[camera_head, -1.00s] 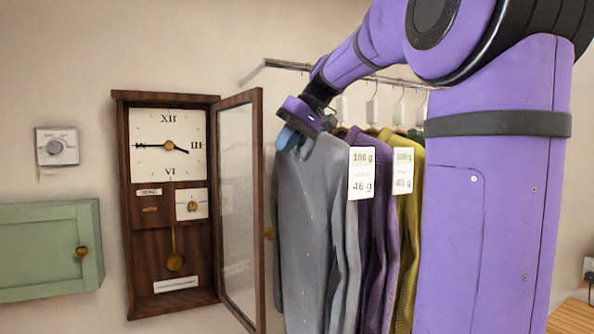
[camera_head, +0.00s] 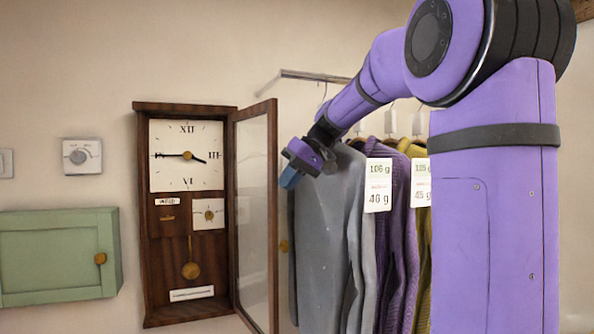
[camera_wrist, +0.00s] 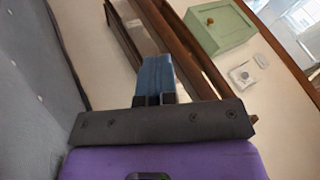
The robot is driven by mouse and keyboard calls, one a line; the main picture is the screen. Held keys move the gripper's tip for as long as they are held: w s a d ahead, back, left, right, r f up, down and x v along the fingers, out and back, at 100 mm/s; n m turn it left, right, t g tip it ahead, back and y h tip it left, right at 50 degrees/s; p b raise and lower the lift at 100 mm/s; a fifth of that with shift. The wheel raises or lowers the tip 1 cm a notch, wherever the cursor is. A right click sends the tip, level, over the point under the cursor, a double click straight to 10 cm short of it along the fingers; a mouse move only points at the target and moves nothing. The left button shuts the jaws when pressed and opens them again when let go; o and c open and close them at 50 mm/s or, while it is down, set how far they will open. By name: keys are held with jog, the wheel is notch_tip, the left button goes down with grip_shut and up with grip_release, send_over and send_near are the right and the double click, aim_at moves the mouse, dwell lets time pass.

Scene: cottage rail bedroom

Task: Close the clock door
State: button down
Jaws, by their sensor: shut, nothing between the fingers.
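The clock (camera_head: 185,215) is a dark wooden wall case with a white dial, a pendulum and small plates inside. Its glazed clock door (camera_head: 272,235) stands open, hinged on the case's right side and swung out toward me. A brass knob (camera_head: 284,246) shows at the door's free edge. My gripper (camera_head: 288,181) is shut and empty, just right of the door's free edge, on its outer side; I cannot tell whether it touches. In the wrist view the blue fingertips (camera_wrist: 156,75) are together, with the door's wooden frame (camera_wrist: 178,40) beside them.
A rail holds a grey sweater (camera_head: 330,230), a purple sweater (camera_head: 398,225) and a yellow one (camera_head: 424,250) close beside and behind my gripper. A green cabinet (camera_head: 55,255) and a dial box (camera_head: 82,156) are on the wall left of the clock.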

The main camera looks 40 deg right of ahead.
jog(key=shift+a+f, duration=0.1)
jog(key=shift+f, duration=0.05)
jog(key=shift+a, duration=0.15)
